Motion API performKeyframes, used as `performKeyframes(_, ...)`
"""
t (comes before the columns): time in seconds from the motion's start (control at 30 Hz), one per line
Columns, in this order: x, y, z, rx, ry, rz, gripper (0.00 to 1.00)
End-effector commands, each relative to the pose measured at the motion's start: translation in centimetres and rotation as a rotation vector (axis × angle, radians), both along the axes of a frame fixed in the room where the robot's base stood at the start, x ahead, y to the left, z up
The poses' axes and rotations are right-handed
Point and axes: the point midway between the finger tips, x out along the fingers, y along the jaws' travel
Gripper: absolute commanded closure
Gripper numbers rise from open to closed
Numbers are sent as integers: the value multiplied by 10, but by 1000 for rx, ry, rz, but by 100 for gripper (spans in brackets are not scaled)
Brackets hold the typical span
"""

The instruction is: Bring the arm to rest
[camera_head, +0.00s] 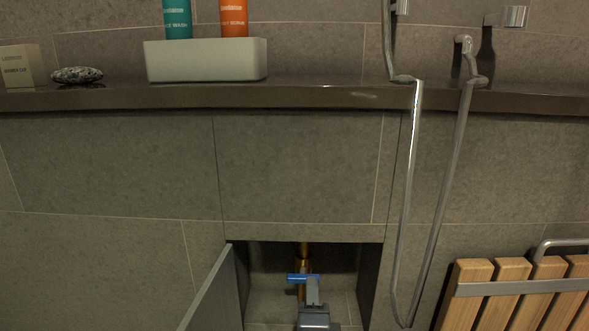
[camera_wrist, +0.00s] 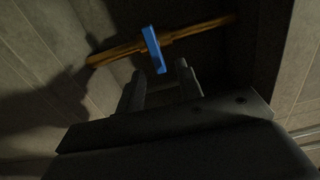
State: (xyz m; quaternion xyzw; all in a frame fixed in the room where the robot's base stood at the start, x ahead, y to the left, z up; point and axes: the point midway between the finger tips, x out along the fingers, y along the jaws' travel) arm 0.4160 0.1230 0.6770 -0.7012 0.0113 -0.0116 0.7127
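A blue valve handle (camera_head: 303,278) sits on a brass pipe (camera_head: 303,262) inside an open wall recess low in the head view. The handle lies crosswise to the upright pipe. In the wrist view, the blue handle (camera_wrist: 153,49) crosses the brass pipe (camera_wrist: 190,33). My gripper (camera_head: 313,287) is inside the recess, in front of the valve. In the wrist view its two fingers (camera_wrist: 160,80) are spread apart with nothing seen held. The handle's lower end lies just beyond and between the fingertips; I cannot tell whether they touch.
The recess door (camera_head: 218,292) stands open on the left. A stone ledge (camera_head: 320,95) above carries a white tray (camera_head: 205,60) with two bottles, a pebbled oval (camera_head: 77,75) and a box (camera_head: 20,66). A shower hose (camera_head: 407,200) hangs right, near a slatted wooden seat (camera_head: 505,295).

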Motion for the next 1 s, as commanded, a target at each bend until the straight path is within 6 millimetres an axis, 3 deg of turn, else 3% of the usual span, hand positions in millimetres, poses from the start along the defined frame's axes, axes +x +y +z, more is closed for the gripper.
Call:
performKeyframes(0.27, 42, -4, -3, -7, 0, -6, 65)
performKeyframes(1.0, 39, 0, 7, -491, 16, -1, 65)
